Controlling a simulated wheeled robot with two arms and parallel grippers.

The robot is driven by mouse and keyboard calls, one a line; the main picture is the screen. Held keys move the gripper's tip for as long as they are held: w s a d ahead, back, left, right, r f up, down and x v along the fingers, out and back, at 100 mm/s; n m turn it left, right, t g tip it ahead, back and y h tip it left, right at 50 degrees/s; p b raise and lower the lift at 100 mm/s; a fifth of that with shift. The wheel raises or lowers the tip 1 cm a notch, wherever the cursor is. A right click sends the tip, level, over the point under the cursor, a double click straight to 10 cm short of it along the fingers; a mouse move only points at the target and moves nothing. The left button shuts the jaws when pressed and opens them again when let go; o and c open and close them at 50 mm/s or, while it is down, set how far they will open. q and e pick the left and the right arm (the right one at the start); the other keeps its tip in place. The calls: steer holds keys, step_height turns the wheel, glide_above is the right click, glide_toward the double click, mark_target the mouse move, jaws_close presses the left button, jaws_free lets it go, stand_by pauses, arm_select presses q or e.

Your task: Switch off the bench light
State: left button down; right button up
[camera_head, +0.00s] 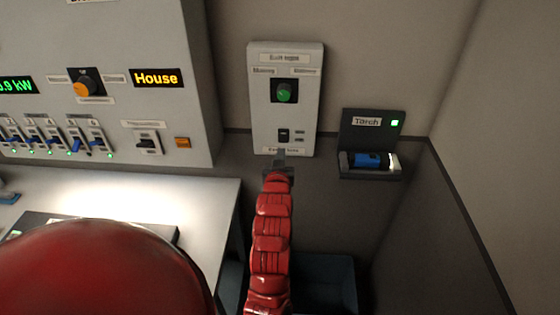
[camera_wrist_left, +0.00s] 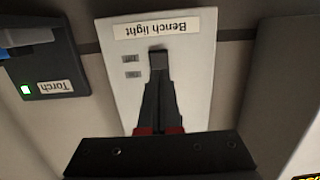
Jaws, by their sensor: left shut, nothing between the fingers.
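The pale wall panel (camera_head: 260,110) carries a small dark switch (camera_head: 283,134) low down, with two small tags beside it. A label (camera_wrist_left: 166,29) reading "Bench light" is on the panel in the left wrist view, which is upside down. My left gripper (camera_head: 280,154) is shut and empty, in front of the panel's lower edge. In the left wrist view its fingertips (camera_wrist_left: 159,72) overlap the switch area. They hide much of the switch, so its position and any contact are unclear. My right gripper is not in view.
A green knob (camera_head: 285,92) sits higher on the same panel. A torch holder (camera_head: 372,128) with a blue torch (camera_head: 368,160) is close on the right. A larger control panel (camera_head: 190,60) stands left. The desk (camera_head: 215,205) below it is brightly lit.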

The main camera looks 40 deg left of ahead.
mark_target(283, 140)
arm_select(q)
steer(key=p+x, duration=0.2)
steer(key=x, duration=0.3)
steer(key=shift+r, duration=0.1)
steer(key=shift+w+a, duration=0.1)
steer(key=shift+w, duration=0.1)
steer(key=shift+w+f+b, duration=0.1)
steer(key=shift+f+b, duration=0.35)
steer(key=shift+b, duration=0.4)
steer(key=shift+r, duration=0.3)
